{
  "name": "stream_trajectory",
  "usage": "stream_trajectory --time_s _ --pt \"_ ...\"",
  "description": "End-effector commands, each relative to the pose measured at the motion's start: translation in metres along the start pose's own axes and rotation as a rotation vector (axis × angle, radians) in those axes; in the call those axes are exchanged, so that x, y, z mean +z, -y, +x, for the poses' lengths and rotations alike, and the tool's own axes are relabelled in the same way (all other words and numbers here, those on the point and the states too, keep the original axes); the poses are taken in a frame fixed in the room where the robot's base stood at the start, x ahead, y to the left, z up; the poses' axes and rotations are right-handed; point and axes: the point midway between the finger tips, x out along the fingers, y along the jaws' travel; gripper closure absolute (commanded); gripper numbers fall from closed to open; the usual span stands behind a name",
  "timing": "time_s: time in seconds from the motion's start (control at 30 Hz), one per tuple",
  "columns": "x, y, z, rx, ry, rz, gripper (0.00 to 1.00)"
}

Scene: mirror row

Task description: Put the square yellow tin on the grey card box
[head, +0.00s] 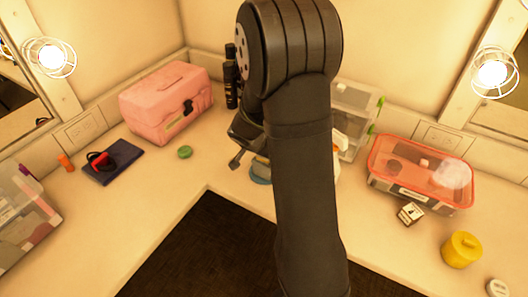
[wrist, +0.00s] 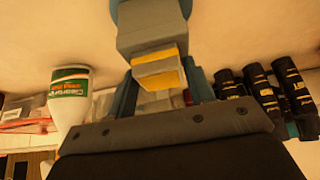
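In the wrist view, a small block with yellow bands and a grey strip (wrist: 158,78), seemingly the square yellow tin, lies between the two fingers of my gripper (wrist: 162,82). A plain grey block (wrist: 150,40), seemingly the grey card box, lies directly beyond it, by a blue round thing (wrist: 125,10). The tin and box look in contact, but I cannot be sure. The fingers flank the tin; whether they press on it is unclear. In the head view my arm hides most of this spot; the blue round thing shows there too (head: 260,178).
A round yellow tin (head: 462,250), a small black-and-white box (head: 410,213) and a red-lidded clear tub (head: 420,178) are at right. A pink case (head: 166,102), dark notebook (head: 113,162) and green lid (head: 185,152) are at left. Black bottles (wrist: 262,88) and a white bottle (wrist: 68,100) stand nearby.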

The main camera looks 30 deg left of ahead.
Motion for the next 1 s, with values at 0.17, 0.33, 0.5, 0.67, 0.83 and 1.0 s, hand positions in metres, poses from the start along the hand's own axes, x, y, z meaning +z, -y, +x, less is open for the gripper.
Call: stream_trajectory --time_s 0.17,0.33,0.5,0.67,0.83,1.0 --pt "0.000 0.000 0.000 0.000 0.000 0.001 0.35" --pt "-0.001 0.000 -0.001 -0.001 0.000 0.001 0.35" --pt "-0.003 0.001 -0.010 -0.003 -0.002 0.002 0.35" --pt "-0.002 0.001 -0.034 -0.004 -0.003 0.000 0.35" --pt "-0.003 0.001 -0.068 -0.005 -0.003 0.002 0.35" --pt "-0.002 0.001 -0.097 -0.004 -0.002 0.002 0.35"
